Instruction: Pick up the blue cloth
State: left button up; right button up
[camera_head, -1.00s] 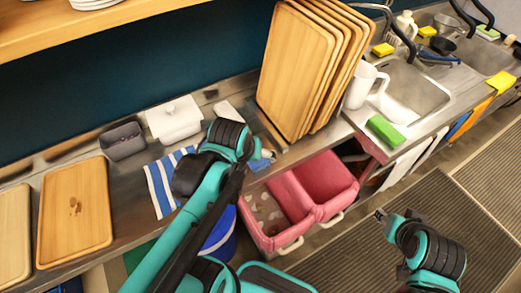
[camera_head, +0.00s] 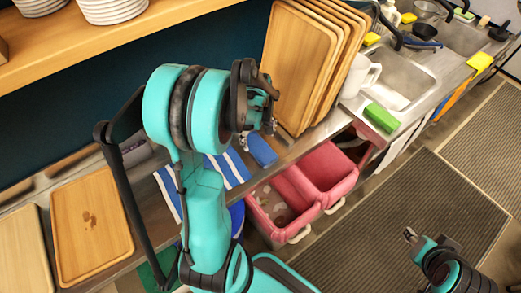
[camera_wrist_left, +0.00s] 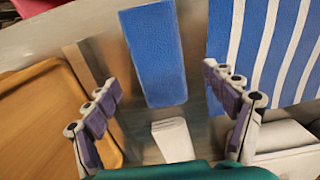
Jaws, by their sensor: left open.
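The blue cloth (camera_head: 262,150) lies flat on the steel counter near its front edge, in front of the wooden boards. In the left wrist view the blue cloth (camera_wrist_left: 152,55) is a plain blue rectangle ahead of my fingers. My left gripper (camera_head: 270,118) hangs above and behind the cloth in the head view. In the left wrist view my left gripper (camera_wrist_left: 160,82) is open, its fingers spread to either side of the cloth's near end, with nothing held. My right gripper (camera_head: 409,235) is at the lower right, away from the counter; its jaws are too small to read.
A blue-and-white striped cloth (camera_head: 229,166) lies left of the blue one. Upright wooden boards (camera_head: 296,68) stand behind it. A white object (camera_wrist_left: 173,140) lies between my left fingers. Pink bins (camera_head: 328,172) sit below the counter edge. A green sponge (camera_head: 381,117) is to the right.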

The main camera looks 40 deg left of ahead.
aim_at(259, 147)
pick_arm(q)
notch_tip(259, 147, down, 4)
jog(key=shift+d+f+b, duration=0.1)
jog(key=shift+f+b, duration=0.1)
jog(key=shift+b, duration=0.45)
jog(key=c, duration=1.3)
jog(key=shift+c, duration=0.2)
jog(key=shift+r, duration=0.1)
jog(key=shift+r, duration=0.5)
jog(key=r+p, duration=0.1)
jog(key=r, duration=0.1)
jog(key=d+r+p, duration=0.1)
jog(key=r, duration=0.1)
jog(key=shift+w+d, duration=0.15)
jog(key=shift+w, duration=0.05)
jog(key=w+d+r+p, duration=0.1)
jog(key=d+r, duration=0.2)
jog(key=d, duration=0.2)
jog(key=w+d+r+p, duration=0.1)
jog(key=w+d+r, duration=0.1)
jog(key=d+r, duration=0.1)
jog(key=shift+w+d, duration=0.3)
jog(key=shift+d, duration=0.55)
